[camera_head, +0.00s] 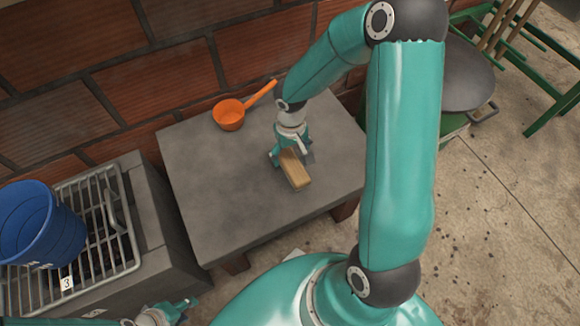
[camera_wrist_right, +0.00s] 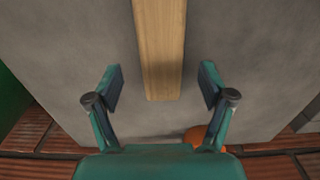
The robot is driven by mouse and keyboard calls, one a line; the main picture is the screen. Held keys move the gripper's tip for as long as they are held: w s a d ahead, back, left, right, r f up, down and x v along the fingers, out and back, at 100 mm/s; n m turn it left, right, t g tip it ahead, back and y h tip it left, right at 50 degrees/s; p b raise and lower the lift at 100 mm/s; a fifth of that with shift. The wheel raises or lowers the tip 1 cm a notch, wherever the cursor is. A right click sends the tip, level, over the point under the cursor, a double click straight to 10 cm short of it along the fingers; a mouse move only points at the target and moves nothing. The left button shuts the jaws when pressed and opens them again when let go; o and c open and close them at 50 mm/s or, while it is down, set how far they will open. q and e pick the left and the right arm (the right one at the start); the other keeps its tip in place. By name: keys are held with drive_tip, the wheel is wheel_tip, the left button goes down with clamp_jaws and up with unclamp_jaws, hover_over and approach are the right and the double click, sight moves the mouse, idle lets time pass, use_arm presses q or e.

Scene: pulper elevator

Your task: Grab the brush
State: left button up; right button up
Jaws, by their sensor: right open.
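The brush (camera_head: 297,174) shows as a light wooden block on the grey table (camera_head: 215,205). In the right wrist view the brush (camera_wrist_right: 160,45) runs from the top edge down to between the finger tips; no bristles show. My right gripper (camera_head: 289,157) is over the brush's far end in the head view. In the right wrist view the right gripper (camera_wrist_right: 160,82) is open, with one finger on each side of the wood and a gap on both sides. My left gripper (camera_head: 180,308) is low at the bottom left of the head view, away from the table; its finger opening is unclear.
An orange ladle (camera_head: 229,115) lies on the table behind my right gripper, near the brick wall (camera_head: 165,80). A blue bucket (camera_head: 40,225) stands on a metal grate (camera_head: 105,262) at the left. A dark lidded pot (camera_head: 462,80) stands right of the table. The table's left part is clear.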

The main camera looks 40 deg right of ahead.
sight(291, 162)
drive_tip(key=f, duration=0.1)
drive_tip(key=f+b, duration=0.1)
drive_tip(key=f, duration=0.2)
drive_tip(key=shift+s+a, duration=0.15)
drive_tip(key=shift+s, duration=0.15)
drive_tip(key=shift+f+b, duration=0.4)
drive_tip(key=shift+f, duration=0.05)
drive_tip(key=shift+r, duration=0.1)
drive_tip(key=c, duration=1.3)
